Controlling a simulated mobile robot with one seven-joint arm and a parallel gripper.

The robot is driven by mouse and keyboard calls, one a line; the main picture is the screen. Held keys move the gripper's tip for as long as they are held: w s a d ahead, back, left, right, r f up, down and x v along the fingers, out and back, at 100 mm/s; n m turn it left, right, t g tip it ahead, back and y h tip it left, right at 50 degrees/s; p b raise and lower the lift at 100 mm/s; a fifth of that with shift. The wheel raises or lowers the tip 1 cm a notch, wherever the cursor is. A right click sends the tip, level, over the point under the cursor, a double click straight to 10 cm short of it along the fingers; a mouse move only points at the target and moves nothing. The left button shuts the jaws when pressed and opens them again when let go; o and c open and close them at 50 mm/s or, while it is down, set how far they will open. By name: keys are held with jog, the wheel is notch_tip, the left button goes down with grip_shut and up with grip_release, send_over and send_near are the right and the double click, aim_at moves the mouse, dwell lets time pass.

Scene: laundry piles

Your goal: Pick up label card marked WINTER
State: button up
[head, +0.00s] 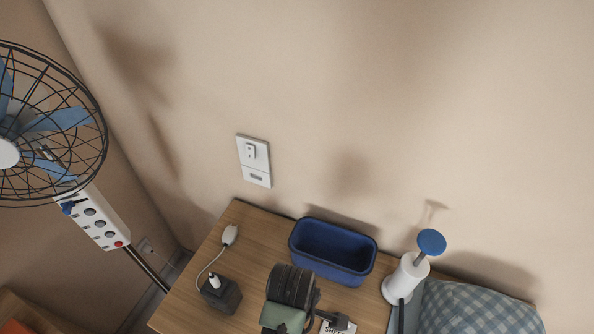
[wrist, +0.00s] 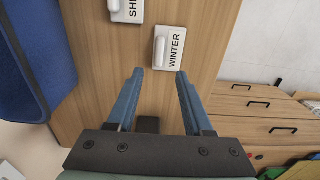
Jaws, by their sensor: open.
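The label card marked WINTER (wrist: 175,47) is white with a raised white grip on its left side. It lies on the wooden top, just beyond my fingertips in the wrist view. My gripper (wrist: 159,76) is open, with two blue fingers apart and nothing held at the tips. The card sits ahead of the gap, a little right of its middle. In the head view my arm covers part of the table, and I cannot make out the WINTER card there.
Another label card (wrist: 125,10), its text cut off, lies up and left of WINTER. A blue bin (head: 309,263) stands at the back of the table (head: 230,262). A white charger with cable, a dark box and a white stand are nearby. Drawers (wrist: 262,120) are at right.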

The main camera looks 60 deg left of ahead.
jog(key=shift+w+d+f, duration=0.15)
jog(key=shift+f, duration=1.45)
jog(key=shift+w+d+f, duration=0.1)
jog(key=shift+f, duration=1.5)
grip_shut()
